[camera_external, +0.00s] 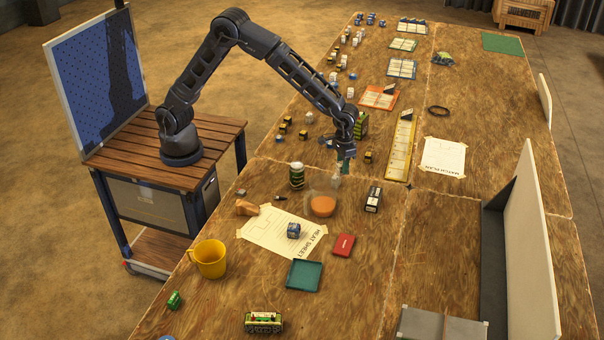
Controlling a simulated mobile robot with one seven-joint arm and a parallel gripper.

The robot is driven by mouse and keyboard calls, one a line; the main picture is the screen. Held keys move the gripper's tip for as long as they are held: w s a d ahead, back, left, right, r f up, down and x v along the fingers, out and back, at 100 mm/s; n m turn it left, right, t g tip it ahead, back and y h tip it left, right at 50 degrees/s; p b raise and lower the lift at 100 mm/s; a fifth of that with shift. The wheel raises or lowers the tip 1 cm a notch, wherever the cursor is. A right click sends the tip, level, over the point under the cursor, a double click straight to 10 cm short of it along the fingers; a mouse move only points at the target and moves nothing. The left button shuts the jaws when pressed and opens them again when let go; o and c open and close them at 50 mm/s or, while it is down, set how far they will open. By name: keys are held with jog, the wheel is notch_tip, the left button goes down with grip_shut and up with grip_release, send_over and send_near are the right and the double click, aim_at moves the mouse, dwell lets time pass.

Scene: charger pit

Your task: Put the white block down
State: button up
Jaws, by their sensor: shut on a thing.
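Several other small white blocks (350,92) stand along the table's far left edge.
Bare wood (425,210) lies to the right.

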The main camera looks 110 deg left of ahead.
jog(key=s+d+m, duration=0.2)
jog(key=s+d, duration=0.1)
jog(key=d, duration=1.4)
jog(key=s+d+m, duration=0.2)
jog(key=s+d, duration=0.1)
jog(key=d, duration=1.3)
jog(key=s+d+m, duration=0.2)
jog(key=s+d, duration=0.8)
jog(key=d, duration=0.4)
jog(key=s+d+m, duration=0.2)
jog(key=s+d, duration=0.7)
jog(key=d, duration=0.6)
jog(key=f, duration=2)
jog(key=shift+s+a, duration=0.2)
jog(key=shift+s, duration=0.05)
jog(key=shift+f, duration=0.2)
jog(key=o, duration=0.8)
jog(key=shift+o, duration=0.8)
